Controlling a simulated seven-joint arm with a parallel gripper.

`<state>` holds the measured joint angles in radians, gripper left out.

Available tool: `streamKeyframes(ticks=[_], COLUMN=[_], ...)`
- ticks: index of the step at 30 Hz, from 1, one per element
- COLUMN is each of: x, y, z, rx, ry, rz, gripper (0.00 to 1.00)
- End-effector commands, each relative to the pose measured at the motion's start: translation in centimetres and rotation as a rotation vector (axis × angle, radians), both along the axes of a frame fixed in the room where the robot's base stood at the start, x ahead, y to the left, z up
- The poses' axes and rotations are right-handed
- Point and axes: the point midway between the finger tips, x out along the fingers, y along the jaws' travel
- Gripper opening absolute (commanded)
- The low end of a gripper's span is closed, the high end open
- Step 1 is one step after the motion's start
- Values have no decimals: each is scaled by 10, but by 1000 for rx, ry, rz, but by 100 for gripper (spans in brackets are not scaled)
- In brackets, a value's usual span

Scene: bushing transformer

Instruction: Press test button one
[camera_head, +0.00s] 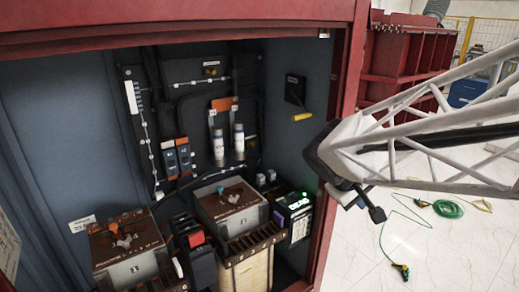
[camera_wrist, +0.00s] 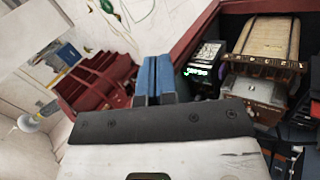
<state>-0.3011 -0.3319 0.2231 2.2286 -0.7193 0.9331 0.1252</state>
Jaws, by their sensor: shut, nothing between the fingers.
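No button that I can make out as test button one shows clearly; the labels are too small to read. A black device with a green lit display (camera_head: 292,205) stands at the right of the open cabinet's floor; it also shows in the wrist view (camera_wrist: 207,58), right of the fingers. My gripper (camera_wrist: 157,62) has its two blue fingers side by side, shut and empty. In the head view the end of my arm (camera_head: 340,150) is at the cabinet's right edge, apart from the device, and the fingers are mostly hidden there.
The cabinet's red frame (camera_head: 335,120) stands beside my arm. Inside are two brown-topped units (camera_head: 125,243) (camera_head: 230,202), breakers (camera_head: 177,157) and a yellow-handled lever (camera_head: 302,117). A red ribbed tank (camera_head: 408,60) stands behind.

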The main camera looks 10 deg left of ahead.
Motion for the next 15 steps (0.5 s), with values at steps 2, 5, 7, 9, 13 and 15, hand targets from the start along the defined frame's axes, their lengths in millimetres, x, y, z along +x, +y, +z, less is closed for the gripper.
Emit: streamKeyframes(ticks=[2,5,7,9,13,15], x=[19,40,55,70,96,109], y=[15,33,47,62,92,110], z=[-2,-4,-5,-6,-11,-14], rx=[-47,-105,-146,-185,-256,-294], ry=[-6,-16,-27,-37,-59,-73], rz=[52,114,159,204,290,337], gripper=[0,0,0,0,0,0])
